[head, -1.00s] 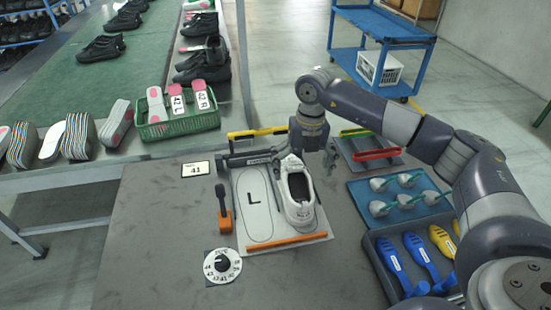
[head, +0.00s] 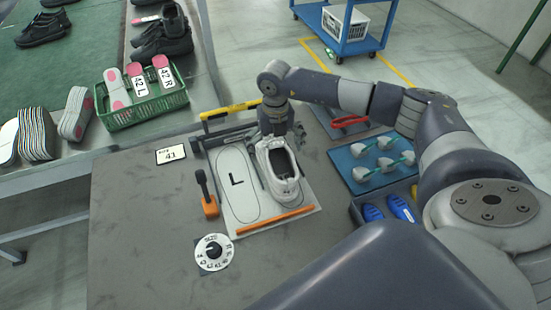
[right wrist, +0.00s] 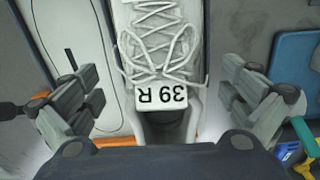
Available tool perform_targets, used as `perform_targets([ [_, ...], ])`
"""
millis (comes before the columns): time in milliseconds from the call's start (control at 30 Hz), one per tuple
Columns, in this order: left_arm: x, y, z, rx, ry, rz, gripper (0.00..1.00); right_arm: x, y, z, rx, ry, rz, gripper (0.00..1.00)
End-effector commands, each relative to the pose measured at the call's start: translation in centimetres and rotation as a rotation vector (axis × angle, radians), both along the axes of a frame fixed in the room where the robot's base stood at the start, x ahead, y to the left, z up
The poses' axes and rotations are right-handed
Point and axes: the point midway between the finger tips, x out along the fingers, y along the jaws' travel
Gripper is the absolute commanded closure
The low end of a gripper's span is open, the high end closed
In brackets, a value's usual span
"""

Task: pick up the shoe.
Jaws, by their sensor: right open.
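A white laced shoe (head: 282,176) lies on the right half of a white board (head: 242,215), beside an outline marked L. In the right wrist view the shoe (right wrist: 166,45) has a tag (right wrist: 161,97) reading 39 R at its tongue. My right gripper (head: 275,138) is above the toe end of the shoe in the head view. In the right wrist view its two fingers (right wrist: 170,100) are spread apart, one on each side of the shoe, with gaps to it. My left gripper is not in view.
An orange bar (head: 262,220) runs along the board's front edge. A blue tray (head: 345,166) of white parts lies right. A green crate (head: 147,105) stands behind left.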

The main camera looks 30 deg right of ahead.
Motion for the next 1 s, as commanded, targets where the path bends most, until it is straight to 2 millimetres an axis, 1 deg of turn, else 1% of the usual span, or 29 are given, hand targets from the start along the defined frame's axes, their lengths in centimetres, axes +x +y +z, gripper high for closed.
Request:
perform_targets([
  [33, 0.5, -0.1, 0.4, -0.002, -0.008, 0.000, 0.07, -0.1, 0.0, -0.6, 0.001, 0.003, 0.000, 0.00],
  [100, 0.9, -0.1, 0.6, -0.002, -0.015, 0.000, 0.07, 0.0, 0.0, -1.4, 0.000, 0.000, 0.000, 0.00],
  [200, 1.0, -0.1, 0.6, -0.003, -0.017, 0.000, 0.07, 0.0, 0.0, -2.1, 0.000, -0.001, 0.001, 0.00],
  [400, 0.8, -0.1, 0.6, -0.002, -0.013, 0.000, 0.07, 0.0, 0.0, -2.2, 0.001, -0.001, 0.001, 0.00],
  [433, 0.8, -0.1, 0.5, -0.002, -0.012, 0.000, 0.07, 0.0, 0.0, -2.2, 0.001, -0.001, 0.001, 0.02],
  [467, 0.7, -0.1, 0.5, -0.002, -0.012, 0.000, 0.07, 0.1, 0.0, -2.2, 0.001, -0.001, 0.001, 0.09],
  [500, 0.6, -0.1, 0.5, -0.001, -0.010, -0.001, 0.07, 0.1, 0.0, -2.2, 0.001, -0.001, 0.001, 0.18],
  [667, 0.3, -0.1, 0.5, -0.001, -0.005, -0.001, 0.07, 0.0, 0.0, -2.1, 0.001, -0.001, 0.001, 0.54],
  [700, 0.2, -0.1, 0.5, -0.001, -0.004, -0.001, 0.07, 0.0, 0.0, -2.1, 0.001, -0.001, 0.001, 0.57],
  [1000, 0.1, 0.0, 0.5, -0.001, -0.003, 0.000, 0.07, 0.1, 0.0, -2.0, 0.001, -0.003, 0.001, 0.57],
])
